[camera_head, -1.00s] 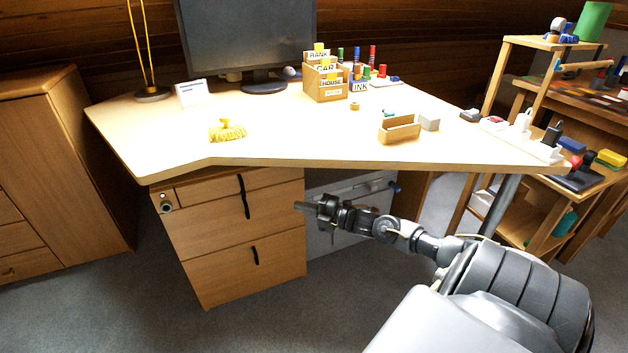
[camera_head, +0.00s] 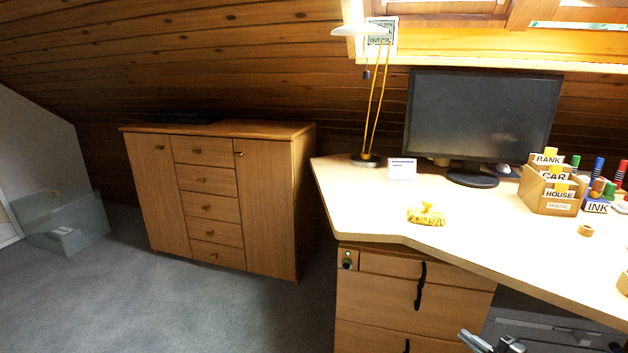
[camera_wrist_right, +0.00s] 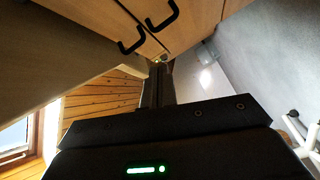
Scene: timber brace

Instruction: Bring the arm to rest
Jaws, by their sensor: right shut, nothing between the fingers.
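My right gripper (camera_head: 490,343) shows at the bottom edge of the head view, in front of the desk's drawer unit (camera_head: 390,311). It is shut and empty. In the right wrist view its fingers (camera_wrist_right: 160,83) are together, pointing toward the drawer fronts with black handles (camera_wrist_right: 148,32). I cannot tell the exact gap to the drawers. Most of the right arm is cut off below the frame. My left gripper is not in view.
The desk top (camera_head: 470,235) overhangs the drawers. It carries a monitor (camera_head: 480,115), a yellow bundle (camera_head: 427,214) and a wooden card box (camera_head: 550,190). A wooden cabinet (camera_head: 222,195) stands at left. The grey floor (camera_head: 190,310) before it is clear.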

